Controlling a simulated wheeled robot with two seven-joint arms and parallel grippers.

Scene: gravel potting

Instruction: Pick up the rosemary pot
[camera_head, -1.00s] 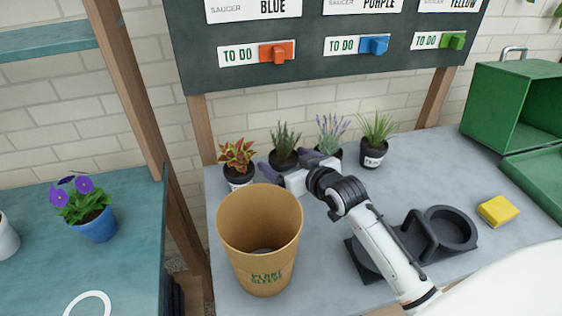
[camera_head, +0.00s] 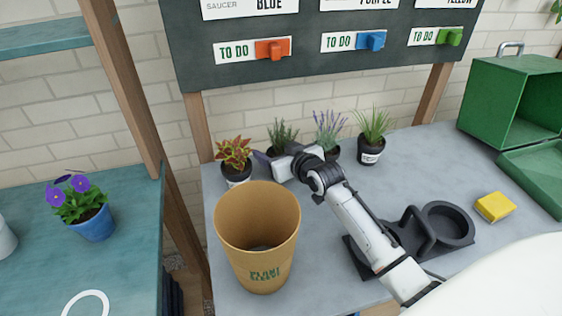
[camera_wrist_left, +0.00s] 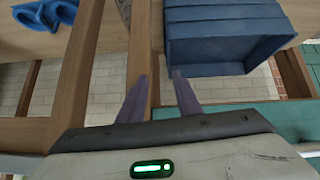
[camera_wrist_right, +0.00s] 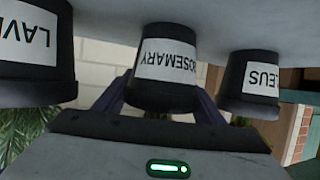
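The rosemary pot (camera_wrist_right: 165,75) is a black pot with a white label, upside down in the right wrist view between my right gripper's fingers. In the head view, its green rosemary sprigs (camera_head: 282,133) rise behind my right gripper (camera_head: 274,160), which hides much of the pot. My right gripper is open, one finger on each side of the pot; I cannot tell whether they touch it. My left gripper (camera_wrist_left: 157,75) is open and empty, away from the pots, and out of the head view.
The coleus pot (camera_head: 236,172) stands left of the rosemary, lavender (camera_head: 330,128) and another grassy pot (camera_head: 371,150) to the right. A tan plant sleeve (camera_head: 258,240) stands in front. A dark saucer holder (camera_head: 452,223), yellow sponge (camera_head: 495,207) and green crate (camera_head: 505,100) are at right.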

